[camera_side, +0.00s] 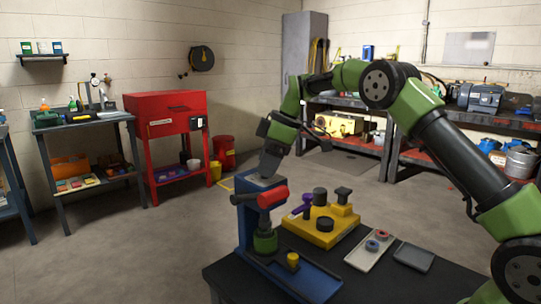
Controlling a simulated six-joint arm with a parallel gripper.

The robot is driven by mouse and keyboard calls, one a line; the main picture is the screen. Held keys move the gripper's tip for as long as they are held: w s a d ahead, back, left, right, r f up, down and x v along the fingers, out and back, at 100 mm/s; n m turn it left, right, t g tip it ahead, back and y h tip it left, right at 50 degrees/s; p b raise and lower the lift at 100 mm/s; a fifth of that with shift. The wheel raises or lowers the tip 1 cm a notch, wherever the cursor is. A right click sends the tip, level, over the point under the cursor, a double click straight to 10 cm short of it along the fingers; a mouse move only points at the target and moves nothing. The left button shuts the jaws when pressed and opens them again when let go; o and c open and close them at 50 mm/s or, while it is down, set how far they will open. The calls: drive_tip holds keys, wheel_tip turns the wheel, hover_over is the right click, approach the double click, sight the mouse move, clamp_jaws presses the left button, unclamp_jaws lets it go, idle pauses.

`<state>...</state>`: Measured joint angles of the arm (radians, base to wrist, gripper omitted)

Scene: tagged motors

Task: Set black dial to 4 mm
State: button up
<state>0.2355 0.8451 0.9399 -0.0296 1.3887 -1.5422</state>
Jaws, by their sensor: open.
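A yellow fixture block (318,237) sits on the dark table and bears several black parts. A low round black disc (325,225) is on its front part, a taller black cylinder (320,193) is behind it, and a black knob (343,194) is at its right. I cannot tell which is the black dial, and no mm scale is readable. My gripper (266,176) points down at the top of a blue press stand, left of and apart from the black parts. It is open; its fingertips are small and dark, and I cannot tell if they touch the stand.
The blue press stand (246,222) has a red cylinder (272,196) at its top and a green part (265,241) below. A purple handle (302,207) leans by the yellow block. A light tray (369,250) with small rings and a grey tray (413,257) lie to the right.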

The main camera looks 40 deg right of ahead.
drive_tip(key=v, duration=1)
